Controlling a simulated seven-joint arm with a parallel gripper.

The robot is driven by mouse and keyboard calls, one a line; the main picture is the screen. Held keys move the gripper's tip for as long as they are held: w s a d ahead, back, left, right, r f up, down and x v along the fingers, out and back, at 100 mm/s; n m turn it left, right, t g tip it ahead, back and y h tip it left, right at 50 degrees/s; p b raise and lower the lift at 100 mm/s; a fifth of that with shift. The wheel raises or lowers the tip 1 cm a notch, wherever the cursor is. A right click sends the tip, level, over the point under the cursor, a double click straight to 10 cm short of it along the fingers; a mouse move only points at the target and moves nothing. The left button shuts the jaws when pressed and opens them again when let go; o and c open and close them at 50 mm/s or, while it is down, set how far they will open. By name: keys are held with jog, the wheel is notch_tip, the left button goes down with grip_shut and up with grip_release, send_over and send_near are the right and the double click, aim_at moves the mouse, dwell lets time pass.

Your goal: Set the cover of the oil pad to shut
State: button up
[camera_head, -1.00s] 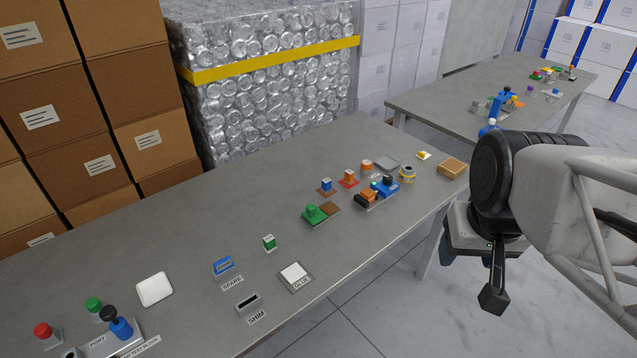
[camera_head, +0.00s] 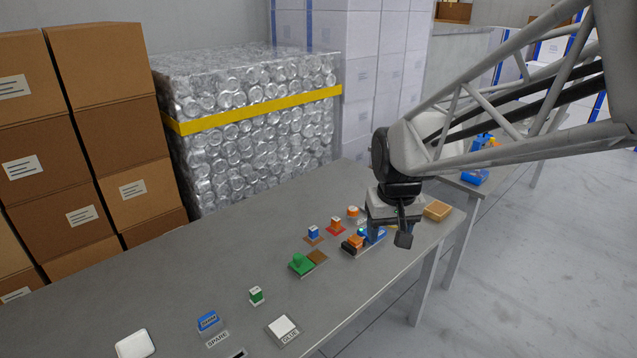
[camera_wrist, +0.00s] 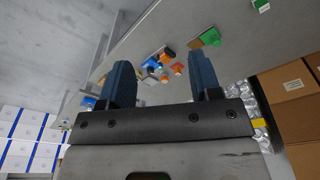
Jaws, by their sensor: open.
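A green block with a knob (camera_head: 301,264) sits beside a brown square (camera_head: 317,257) on one grey base near the table's front edge. I take these for the cover and the oil pad; no oil label is readable. The brown square lies bare, with the green block to its left. In the wrist view the green block (camera_wrist: 211,36) and brown square (camera_wrist: 195,44) show beyond the fingers. My gripper (camera_head: 398,228) is open and empty, above the table's right part, to the right of the pad. Its two blue fingers (camera_wrist: 161,65) stand apart in the wrist view.
A blue base with orange and black parts (camera_head: 359,243) lies between the pad and my gripper. A blue-topped piece (camera_head: 313,233) and an orange one (camera_head: 336,225) stand behind. A wooden tray (camera_head: 438,210) is at the right. The table's left rear (camera_head: 200,250) is clear.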

jog(key=w+a+f+n, duration=0.1)
jog(key=w+a+f, duration=0.4)
jog(key=w, duration=0.2)
jog(key=w+a+f+n, duration=0.1)
jog(key=w+a+f, duration=0.35)
jog(key=w, duration=0.25)
jog(key=n+g, duration=0.1)
jog(key=g, duration=0.1)
send_over(298, 256)
notch_tip(298, 256, down, 14)
jog(key=shift+a+r, duration=0.1)
jog(key=shift+r, duration=0.1)
jog(key=shift+f, duration=0.15)
jog(key=shift+f, duration=3.75)
jog(key=shift+w, duration=0.1)
grip_shut()
